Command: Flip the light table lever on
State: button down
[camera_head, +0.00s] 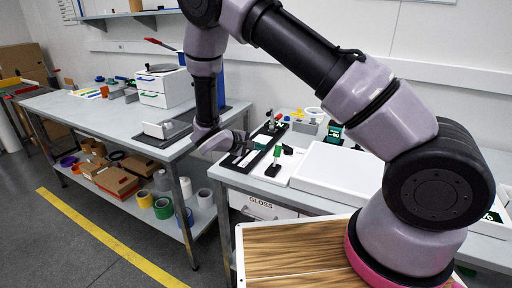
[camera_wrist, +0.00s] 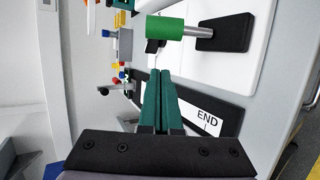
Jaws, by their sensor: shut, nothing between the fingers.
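A green-handled lever (camera_head: 275,160) stands on a small black base at the front left of the bench, beside a flat white panel (camera_head: 335,172), which looks like the light table. In the wrist view, the green handle (camera_wrist: 180,36) sits on a thin metal rod from its black base (camera_wrist: 228,31). My gripper (camera_head: 263,146) is close beside the lever, at about handle height. In the wrist view, my gripper's teal fingers (camera_wrist: 160,76) are shut together and empty, with the handle just beyond their tips. I cannot tell whether they touch or whether the panel is lit.
A black strip marked END (camera_wrist: 206,121) lies beside the fingers. A red-tipped item (camera_head: 280,117) and several small coloured parts stand behind. A wood-grained board (camera_head: 290,250) is in front. Another bench (camera_head: 90,110) with white drawers (camera_head: 163,86) stands to the left.

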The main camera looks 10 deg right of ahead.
aim_at(277, 156)
jog(key=x, duration=0.6)
jog(key=shift+s, duration=0.1)
jog(key=shift+s+a+r, duration=0.1)
jog(key=shift+s+r, duration=0.2)
jog(key=shift+s, duration=0.3)
jog(key=shift+s+r, duration=0.35)
jog(key=shift+s, duration=0.25)
jog(key=shift+s+r, duration=0.25)
jog(key=shift+s, duration=0.35)
jog(key=shift+s, duration=0.1)
jog(key=shift+s+r, duration=0.1)
